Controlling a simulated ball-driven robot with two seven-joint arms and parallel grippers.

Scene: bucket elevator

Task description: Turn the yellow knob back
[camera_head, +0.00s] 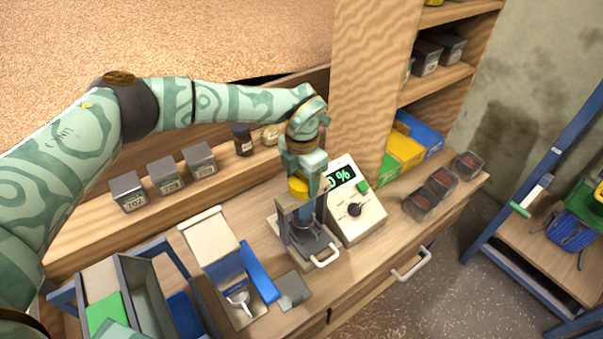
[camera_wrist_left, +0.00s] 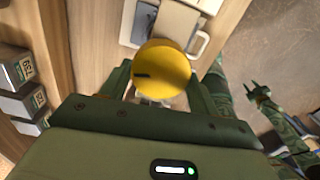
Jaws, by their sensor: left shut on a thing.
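The yellow knob (camera_head: 298,187) sits on top of a small upright press-like device (camera_head: 299,233) on the workbench. In the left wrist view the round yellow knob (camera_wrist_left: 163,68) shows from above, with a short dark mark near its left side. My left gripper (camera_head: 303,180) comes down over the device from above and is shut on the knob, with one finger on each side of it in the left wrist view (camera_wrist_left: 165,95). My right gripper (camera_wrist_left: 260,92) shows in the left wrist view, off to the right and apart from the device; its jaws are too small to judge.
A white control box (camera_head: 354,204) with a green percent display and a black dial stands right beside the device. Several dark-lidded containers (camera_head: 201,160) line the back ledge. A blue-sided tray with a scoop (camera_head: 239,296) lies to the left. Open containers (camera_head: 420,204) stand at the right.

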